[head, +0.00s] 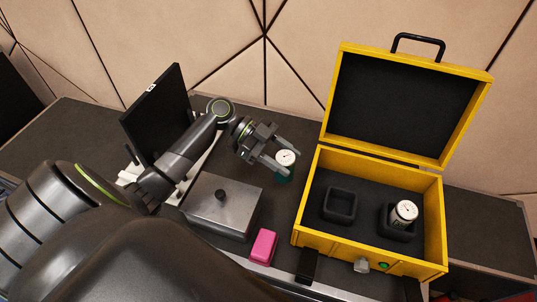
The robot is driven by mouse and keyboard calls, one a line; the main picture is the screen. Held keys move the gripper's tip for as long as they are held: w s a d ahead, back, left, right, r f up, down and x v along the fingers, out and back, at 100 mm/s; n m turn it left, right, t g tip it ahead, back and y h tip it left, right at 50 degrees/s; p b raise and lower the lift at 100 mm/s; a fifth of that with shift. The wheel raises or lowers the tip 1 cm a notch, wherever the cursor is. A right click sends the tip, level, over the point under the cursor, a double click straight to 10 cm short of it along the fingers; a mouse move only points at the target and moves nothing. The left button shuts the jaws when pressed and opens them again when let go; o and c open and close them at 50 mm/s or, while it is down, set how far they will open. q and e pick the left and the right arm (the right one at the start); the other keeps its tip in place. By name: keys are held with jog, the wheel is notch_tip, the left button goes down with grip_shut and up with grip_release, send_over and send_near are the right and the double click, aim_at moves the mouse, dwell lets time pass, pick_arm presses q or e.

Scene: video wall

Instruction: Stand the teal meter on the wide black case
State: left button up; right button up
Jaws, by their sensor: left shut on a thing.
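The teal meter (284,177), with a white round dial on top, is between the fingers of my left gripper (291,162), which is shut on it. The meter looks about upright, with its dial facing up, and the fingers hide part of its body. It is over the dark flat top of the wide black case (283,208), left of the yellow box. I cannot tell whether its base touches that top. My right gripper is not in view.
An open yellow box (313,195) with black foam holds a second white-dialed meter (404,212) in its right well; the left well (340,205) is empty. A metal box (222,205), a pink block (263,246) and a black screen (157,115) stand nearby.

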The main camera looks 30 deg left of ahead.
aim_at(283, 178)
pick_arm(q)
jog(key=f, duration=0.4)
jog(key=shift+s+d, duration=0.1)
jog(key=shift+s, duration=0.15)
notch_tip(283, 178, down, 3)
jog(key=shift+f, duration=0.55)
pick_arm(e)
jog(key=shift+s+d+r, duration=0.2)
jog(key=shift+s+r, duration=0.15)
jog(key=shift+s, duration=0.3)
pick_arm(q)
jog(key=shift+f, duration=0.2)
jog(key=o, duration=1.1)
jog(key=shift+r, duration=0.1)
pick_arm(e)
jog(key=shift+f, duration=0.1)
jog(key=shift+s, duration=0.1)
